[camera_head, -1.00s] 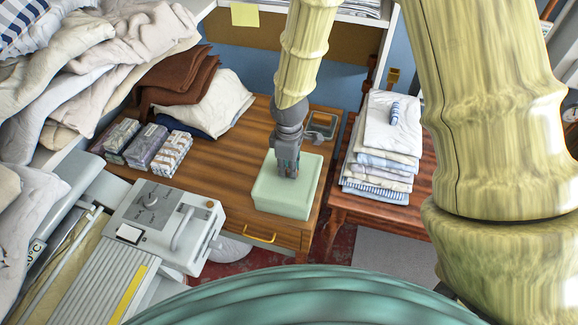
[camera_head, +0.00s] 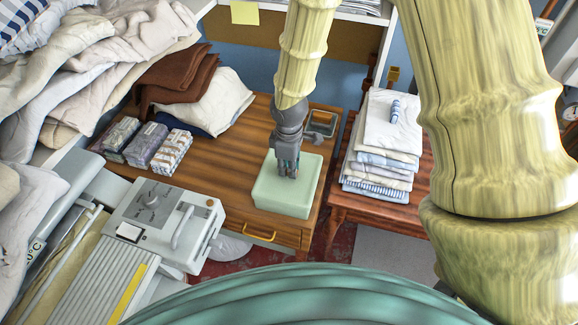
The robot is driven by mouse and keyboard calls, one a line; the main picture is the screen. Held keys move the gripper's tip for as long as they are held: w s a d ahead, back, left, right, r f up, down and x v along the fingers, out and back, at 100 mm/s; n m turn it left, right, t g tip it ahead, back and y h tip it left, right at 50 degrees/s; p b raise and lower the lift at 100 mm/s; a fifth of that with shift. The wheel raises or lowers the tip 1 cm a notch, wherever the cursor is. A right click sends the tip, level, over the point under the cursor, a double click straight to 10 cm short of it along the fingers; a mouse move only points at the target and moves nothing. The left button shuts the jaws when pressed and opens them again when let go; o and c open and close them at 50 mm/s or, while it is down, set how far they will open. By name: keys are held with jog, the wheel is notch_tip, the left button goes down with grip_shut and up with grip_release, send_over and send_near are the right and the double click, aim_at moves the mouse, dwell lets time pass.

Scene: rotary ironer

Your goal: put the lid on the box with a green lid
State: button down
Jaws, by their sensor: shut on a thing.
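The box with a pale green lid (camera_head: 284,199) stands on the wooden table near its front right corner. The lid appears seated on the box or just over it; I cannot tell whether a gap is left. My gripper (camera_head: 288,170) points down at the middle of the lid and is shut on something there. The lid's grip is hidden between the fingers.
A stack of folded cloths (camera_head: 382,150) stands right of the box on a red-brown table. Several patterned packs (camera_head: 146,145) and brown cloths (camera_head: 185,80) lie at the left. A small metal tray (camera_head: 321,124) sits behind the box. The ironer (camera_head: 160,220) is at front left.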

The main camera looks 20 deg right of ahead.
jog(key=shift+f, duration=0.35)
dwell(0.4)
jog(key=c, duration=0.9)
grip_release()
jog(key=shift+r, duration=0.15)
jog(key=shift+r+p, duration=2.95)
jog(key=shift+r, duration=0.45)
